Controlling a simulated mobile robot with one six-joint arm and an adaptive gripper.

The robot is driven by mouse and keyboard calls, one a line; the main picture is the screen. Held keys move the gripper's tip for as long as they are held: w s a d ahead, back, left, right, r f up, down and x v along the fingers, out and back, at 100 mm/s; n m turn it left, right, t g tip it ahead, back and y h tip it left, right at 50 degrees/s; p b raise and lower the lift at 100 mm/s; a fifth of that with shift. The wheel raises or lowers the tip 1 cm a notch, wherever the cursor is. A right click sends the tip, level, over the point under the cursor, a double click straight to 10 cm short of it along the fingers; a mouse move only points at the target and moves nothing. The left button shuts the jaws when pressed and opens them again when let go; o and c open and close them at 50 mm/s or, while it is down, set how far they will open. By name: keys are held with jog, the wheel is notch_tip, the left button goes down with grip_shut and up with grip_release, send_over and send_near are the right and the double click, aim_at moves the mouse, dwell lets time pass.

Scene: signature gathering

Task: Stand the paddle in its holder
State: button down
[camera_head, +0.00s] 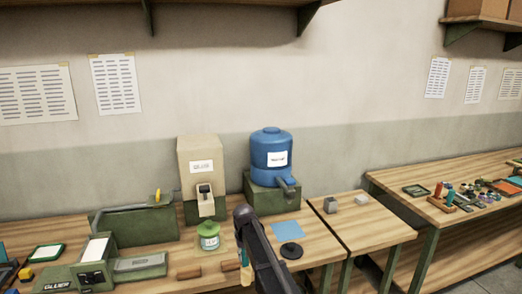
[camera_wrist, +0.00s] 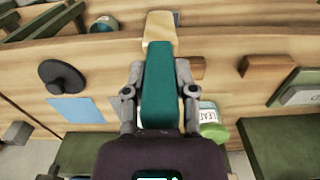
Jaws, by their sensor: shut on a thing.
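My gripper (camera_wrist: 159,95) is shut on the paddle, with one finger on each side of its teal part (camera_wrist: 160,85). A pale wooden end (camera_wrist: 159,28) of the paddle sticks out beyond the fingers. In the head view the paddle (camera_head: 244,256) shows as a small teal piece beside my gripper, above the front of the bench, mostly hidden by my arm. A black round piece (camera_head: 291,250) with a short raised part lies to the right; it also shows in the wrist view (camera_wrist: 62,77). I cannot tell whether this is the holder.
A blue sheet (camera_head: 286,230) lies behind the black piece. A green-lidded jar (camera_head: 209,236) and brown blocks (camera_head: 188,272) are left of my gripper. A beige dispenser (camera_head: 201,170) and a blue tank (camera_head: 271,155) stand at the back. A lower side table (camera_head: 365,235) has bare space.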

dwell(0.5)
notch_tip(320, 180, up, 12)
jog(key=p, duration=1.1)
jog(key=shift+s+d+f+p, duration=0.1)
jog(key=shift+f+p, duration=0.05)
jog(key=shift+p, duration=0.25)
jog(key=shift+d, duration=0.1)
